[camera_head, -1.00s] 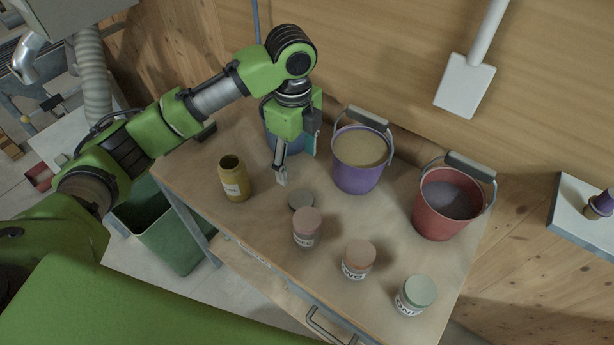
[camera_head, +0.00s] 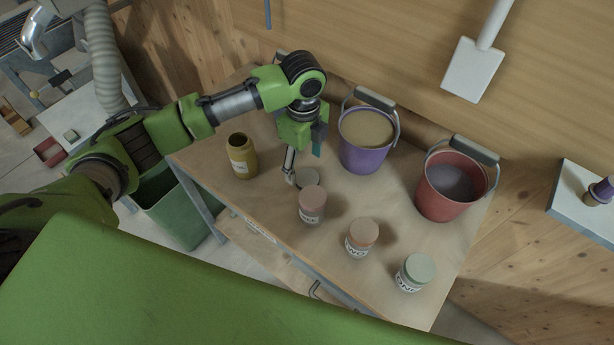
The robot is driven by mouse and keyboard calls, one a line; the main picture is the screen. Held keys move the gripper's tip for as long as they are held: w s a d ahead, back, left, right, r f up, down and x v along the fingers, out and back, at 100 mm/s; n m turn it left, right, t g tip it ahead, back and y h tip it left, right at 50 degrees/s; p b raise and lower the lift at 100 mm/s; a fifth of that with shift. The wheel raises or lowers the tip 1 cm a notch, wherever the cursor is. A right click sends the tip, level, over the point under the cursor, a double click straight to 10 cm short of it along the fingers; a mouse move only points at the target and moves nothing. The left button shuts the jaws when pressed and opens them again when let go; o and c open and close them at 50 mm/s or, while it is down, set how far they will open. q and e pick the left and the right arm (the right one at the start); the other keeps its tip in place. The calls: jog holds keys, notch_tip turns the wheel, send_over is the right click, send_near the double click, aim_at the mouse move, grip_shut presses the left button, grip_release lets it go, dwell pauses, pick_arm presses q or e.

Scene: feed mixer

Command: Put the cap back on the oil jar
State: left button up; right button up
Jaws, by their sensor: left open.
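The oil jar appears to be the yellow, open-topped jar (camera_head: 242,158) with a white label, upright at the left of the table. A flat grey cap (camera_head: 308,178) lies on the table to the right of it, behind the pink-lidded jar. My left gripper (camera_head: 296,172) points down at the cap, its jaws open. One fingertip is at the cap's left edge; whether it touches is unclear. The other finger is largely hidden. My right gripper is not in view.
Jars with pink (camera_head: 312,203), orange (camera_head: 360,236) and green (camera_head: 415,273) lids stand along the table's (camera_head: 290,229) front. A purple bucket (camera_head: 362,158) and a red bucket (camera_head: 435,207) stand behind. The table between oil jar and cap is clear.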

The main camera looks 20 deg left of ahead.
aim_at(305, 177)
pick_arm(q)
jog(key=shift+f, duration=0.35)
jog(key=f+p, duration=0.1)
jog(key=f, duration=0.3)
jog(key=shift+w+d+f+p, duration=0.1)
jog(key=shift+w+f+p, duration=0.1)
jog(key=shift+f+p, duration=0.2)
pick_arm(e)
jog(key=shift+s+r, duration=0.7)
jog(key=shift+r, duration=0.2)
pick_arm(q)
jog(key=c, duration=0.8)
